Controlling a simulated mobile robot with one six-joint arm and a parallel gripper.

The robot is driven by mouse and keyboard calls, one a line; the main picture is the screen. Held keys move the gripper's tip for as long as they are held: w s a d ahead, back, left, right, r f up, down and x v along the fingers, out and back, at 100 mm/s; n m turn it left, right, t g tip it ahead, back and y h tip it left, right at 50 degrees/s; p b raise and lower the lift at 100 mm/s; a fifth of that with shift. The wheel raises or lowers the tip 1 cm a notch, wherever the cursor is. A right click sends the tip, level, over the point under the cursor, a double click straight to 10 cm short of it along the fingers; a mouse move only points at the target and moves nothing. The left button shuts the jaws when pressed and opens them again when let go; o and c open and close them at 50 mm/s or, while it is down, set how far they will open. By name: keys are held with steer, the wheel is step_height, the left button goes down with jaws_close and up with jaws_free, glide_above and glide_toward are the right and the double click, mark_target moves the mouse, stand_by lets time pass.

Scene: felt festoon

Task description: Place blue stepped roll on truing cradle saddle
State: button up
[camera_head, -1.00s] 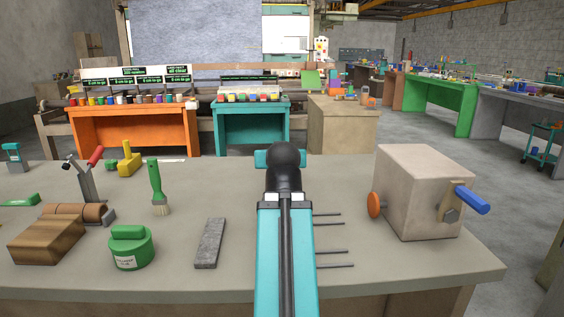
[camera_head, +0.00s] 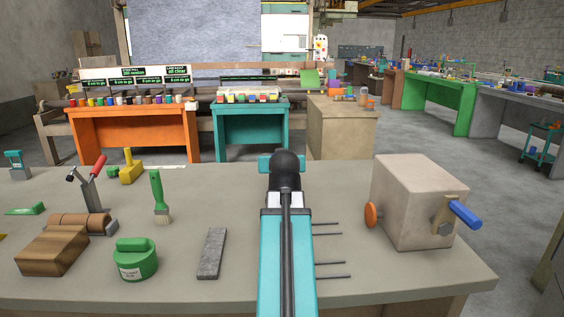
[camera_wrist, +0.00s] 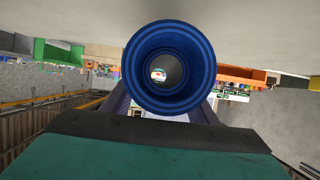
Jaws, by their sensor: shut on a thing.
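The blue stepped roll (camera_wrist: 136,68) fills the upper middle of the wrist view. It is seen end-on, with stepped rings around an open bore. My gripper (camera_wrist: 165,108) is shut on it; the fingers show only partly below the roll. In the head view my arm stretches forward over the bench and hides the roll and the fingertips. I cannot clearly make out the truing cradle saddle. Thin dark rods (camera_head: 328,234) lie to the right of my arm, their other ends hidden behind it.
The grey bench (camera_head: 400,278) holds a beige box (camera_head: 414,205) with a blue-handled crank at right. At left are a grey bar (camera_head: 212,253), a green tin (camera_head: 135,262), a brush (camera_head: 159,196), a wooden block (camera_head: 50,252) and a red-handled clamp (camera_head: 92,180).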

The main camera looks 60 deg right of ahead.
steer(key=shift+w+d+r+p, duration=0.1)
steer(key=shift+w+d+p, duration=0.2)
steer(key=shift+p, duration=1.65)
steer(key=shift+w+d+r+p, duration=0.1)
steer(key=shift+d+p, duration=0.3)
steer(key=shift+p, duration=1.5)
steer(key=p, duration=0.8)
steer(key=shift+d+f, duration=0.1)
steer(key=shift+d, duration=0.15)
steer(key=shift+w+d+f+p, duration=0.2)
steer(key=shift+w+d, duration=0.45)
steer(key=shift+d, duration=0.55)
steer(key=shift+w+d+f+p, duration=0.15)
steer(key=shift+w+d, duration=0.45)
steer(key=shift+d, duration=0.6)
steer(key=shift+w+d+f+p, duration=0.1)
steer(key=shift+w+d+f, duration=0.1)
steer(key=shift+w+d, duration=0.75)
steer(key=shift+s+d, duration=0.25)
steer(key=shift+s, duration=0.05)
steer(key=shift+f, duration=1.75)
steer(key=shift+f, duration=0.15)
steer(key=o, duration=1.3)
steer(key=shift+r+p, duration=0.2)
steer(key=shift+p, duration=0.1)
